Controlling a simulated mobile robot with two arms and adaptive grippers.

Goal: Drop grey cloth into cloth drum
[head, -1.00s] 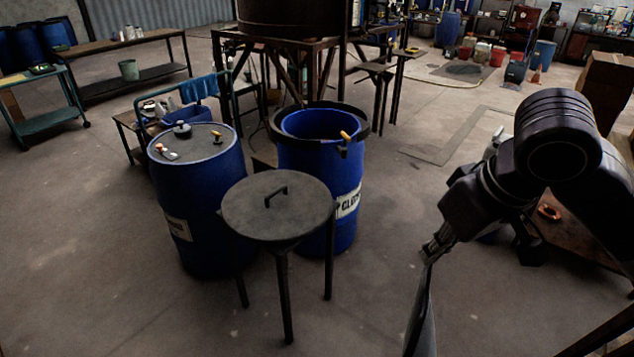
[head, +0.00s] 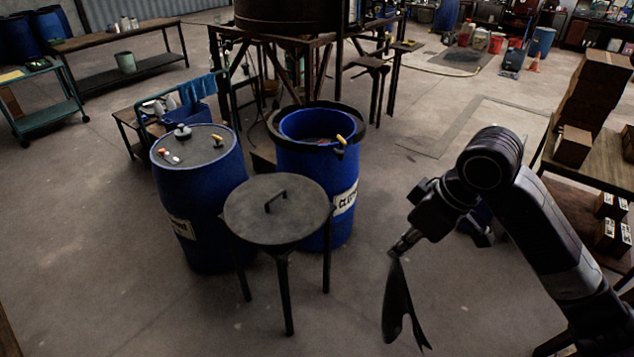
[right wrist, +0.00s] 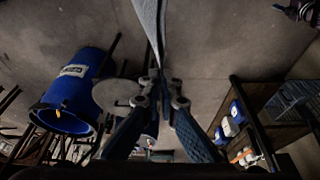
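The cloth drum (head: 312,165) is an open blue drum with a black rim and a white label partly reading "CLOTH". Some light and reddish material shows low inside it. The drum also shows in the right wrist view (right wrist: 88,88), at left. My right gripper (head: 400,247) is shut on the grey cloth (head: 398,305), which hangs down in a narrow fold, to the right of the drum and apart from it. In the right wrist view the cloth (right wrist: 152,22) runs up from between the closed fingertips (right wrist: 160,82). My left gripper is not in view.
A round grey lid with a handle (head: 277,208) lies on a stand before the drum. A closed blue drum (head: 200,215) stands left of it. A bench with boxes (head: 590,185) is at right. The floor between drum and cloth is clear.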

